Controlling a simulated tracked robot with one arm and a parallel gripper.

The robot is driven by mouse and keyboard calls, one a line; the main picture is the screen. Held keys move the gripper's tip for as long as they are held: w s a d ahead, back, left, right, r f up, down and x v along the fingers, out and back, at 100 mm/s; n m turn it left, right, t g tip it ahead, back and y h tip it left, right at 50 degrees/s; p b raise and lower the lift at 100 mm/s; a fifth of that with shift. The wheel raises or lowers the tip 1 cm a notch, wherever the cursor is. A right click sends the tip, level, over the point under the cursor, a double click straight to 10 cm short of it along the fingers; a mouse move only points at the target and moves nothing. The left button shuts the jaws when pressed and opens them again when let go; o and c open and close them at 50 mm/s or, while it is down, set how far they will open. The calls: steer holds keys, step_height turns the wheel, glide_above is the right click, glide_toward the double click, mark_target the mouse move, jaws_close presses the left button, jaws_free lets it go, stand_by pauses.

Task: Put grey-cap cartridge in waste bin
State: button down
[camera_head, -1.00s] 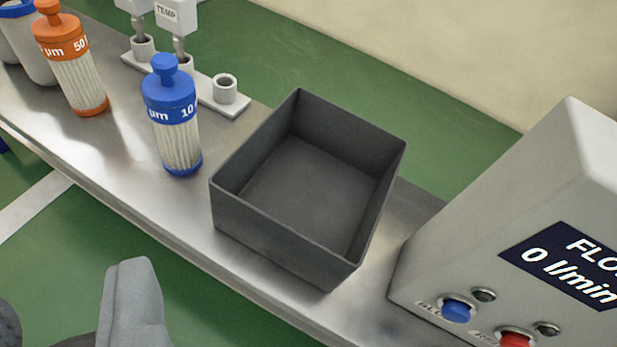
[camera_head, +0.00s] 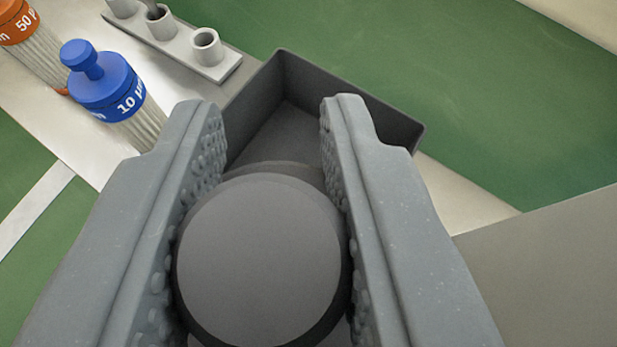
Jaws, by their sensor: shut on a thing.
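My gripper (camera_head: 272,120) fills the lower middle of the view, its two padded grey fingers shut on the grey-cap cartridge (camera_head: 262,262). Only the round dark grey top of the cartridge shows; its body is hidden below the cap. The waste bin (camera_head: 393,128), a dark grey open box, lies beyond and beneath the fingers. Its far corner and part of its inside show; the near walls are hidden by my gripper and the cartridge. How far the cartridge is above the bin I cannot tell.
A blue 10 µm cartridge (camera_head: 103,88) stands close to the left of the bin. An orange 50 µm cartridge (camera_head: 28,45) is farther left. A grey box (camera_head: 550,270) is at the right.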

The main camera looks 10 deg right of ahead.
steer(key=shift+w+d, duration=0.1)
steer(key=shift+d, duration=0.1)
steer(key=shift+w+d, duration=0.15)
steer(key=shift+w, duration=0.1)
steer(key=w+f+m+h, duration=0.3)
steer(key=w+f, duration=0.1)
steer(key=w, duration=0.6)
step_height(320, 180, down, 10)
steer(key=b, duration=0.2)
steer(key=shift+d+r+b, duration=0.15)
steer(key=shift+r+b, duration=0.05)
steer(key=shift+b, duration=0.2)
steer(key=c, duration=1.2)
jaws_free()
steer(key=shift+w+r, duration=0.1)
steer(key=shift+o, duration=0.2)
